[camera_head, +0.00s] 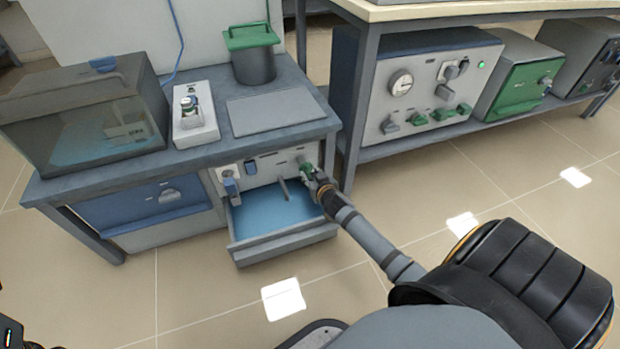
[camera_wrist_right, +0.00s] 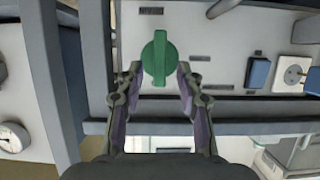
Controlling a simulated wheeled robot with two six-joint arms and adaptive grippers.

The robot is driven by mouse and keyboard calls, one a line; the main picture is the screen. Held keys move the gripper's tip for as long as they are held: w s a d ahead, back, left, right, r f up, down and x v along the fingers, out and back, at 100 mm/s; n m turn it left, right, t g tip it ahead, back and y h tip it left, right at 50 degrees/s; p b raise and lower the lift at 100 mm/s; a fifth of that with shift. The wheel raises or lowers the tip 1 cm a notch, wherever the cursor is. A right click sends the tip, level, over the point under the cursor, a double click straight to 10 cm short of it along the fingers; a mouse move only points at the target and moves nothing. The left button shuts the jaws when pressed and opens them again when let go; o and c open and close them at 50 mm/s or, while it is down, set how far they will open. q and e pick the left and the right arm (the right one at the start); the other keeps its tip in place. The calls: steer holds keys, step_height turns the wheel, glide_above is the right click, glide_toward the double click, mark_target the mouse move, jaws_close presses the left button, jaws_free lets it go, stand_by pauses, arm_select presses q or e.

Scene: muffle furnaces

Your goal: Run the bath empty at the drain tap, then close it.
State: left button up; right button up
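A green knob (camera_head: 305,165), which looks like the drain tap, sits on the light front panel below the left bench's top. It also shows in the right wrist view (camera_wrist_right: 159,58), its grip bar in line with the fingers. My right gripper (camera_head: 312,175) is at this knob. In the right wrist view its fingers (camera_wrist_right: 159,76) are apart, one on each side of the knob's near part, with narrow gaps. A grey spout (camera_head: 283,188) stands out over an open drawer-like basin (camera_head: 285,241) with a blue inside. A glass-walled bath (camera_head: 85,115) with some blue liquid stands on the bench.
A blue switch (camera_head: 250,168) and a socket (camera_head: 228,174) are on the panel left of the knob. A bench leg (camera_head: 329,155) stands close right of it. A green-lidded pot (camera_head: 252,55) and a white device (camera_head: 194,115) stand on the bench. Furnaces (camera_head: 415,85) fill the right shelf.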

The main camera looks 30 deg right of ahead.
steer(key=shift+x, duration=0.8)
jaws_close()
